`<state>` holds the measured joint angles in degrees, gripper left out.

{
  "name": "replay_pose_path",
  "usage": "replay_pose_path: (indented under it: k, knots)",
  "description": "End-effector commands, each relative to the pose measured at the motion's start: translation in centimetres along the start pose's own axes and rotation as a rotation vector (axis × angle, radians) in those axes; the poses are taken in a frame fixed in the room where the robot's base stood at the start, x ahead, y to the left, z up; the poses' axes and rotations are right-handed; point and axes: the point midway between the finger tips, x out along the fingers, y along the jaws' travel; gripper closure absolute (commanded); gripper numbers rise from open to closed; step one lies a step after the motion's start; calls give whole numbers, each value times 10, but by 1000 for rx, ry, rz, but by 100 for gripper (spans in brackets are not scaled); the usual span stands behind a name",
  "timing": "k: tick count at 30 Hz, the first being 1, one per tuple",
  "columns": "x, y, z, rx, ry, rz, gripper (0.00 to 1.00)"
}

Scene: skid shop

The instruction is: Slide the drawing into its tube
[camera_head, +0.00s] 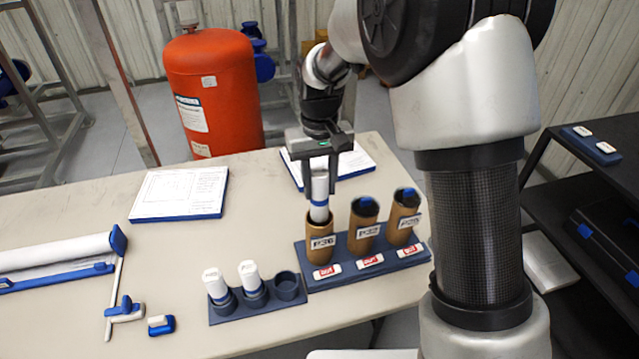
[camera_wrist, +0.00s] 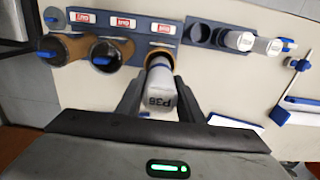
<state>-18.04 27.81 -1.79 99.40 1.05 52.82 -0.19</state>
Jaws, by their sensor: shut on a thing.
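My gripper (camera_head: 322,178) is shut on a white rolled drawing with a blue band (camera_head: 319,188), held upright. The drawing's lower end is at the mouth of the left brown tube, labelled P36 (camera_head: 321,243), and seems to be partly inside it. In the wrist view the drawing (camera_wrist: 160,92) shows the mark P36 on its end, between my fingers (camera_wrist: 160,105). The open tube (camera_wrist: 158,56) lies just beyond it. How deep the drawing sits is hidden.
Two capped brown tubes (camera_head: 363,225) (camera_head: 403,217) stand to the right in the same blue rack (camera_head: 310,283). A rack (camera_head: 230,313) at front left holds two white rolls and an empty socket. A drawing board (camera_head: 180,193) lies at left. My arm fills the right.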

Motion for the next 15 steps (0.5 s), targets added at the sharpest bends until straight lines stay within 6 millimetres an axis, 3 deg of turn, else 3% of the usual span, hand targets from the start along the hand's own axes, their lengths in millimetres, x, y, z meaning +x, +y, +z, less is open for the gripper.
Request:
replay_pose_path:
  k: [15]
  knots:
    - [4,0,0,0,0,0,91]
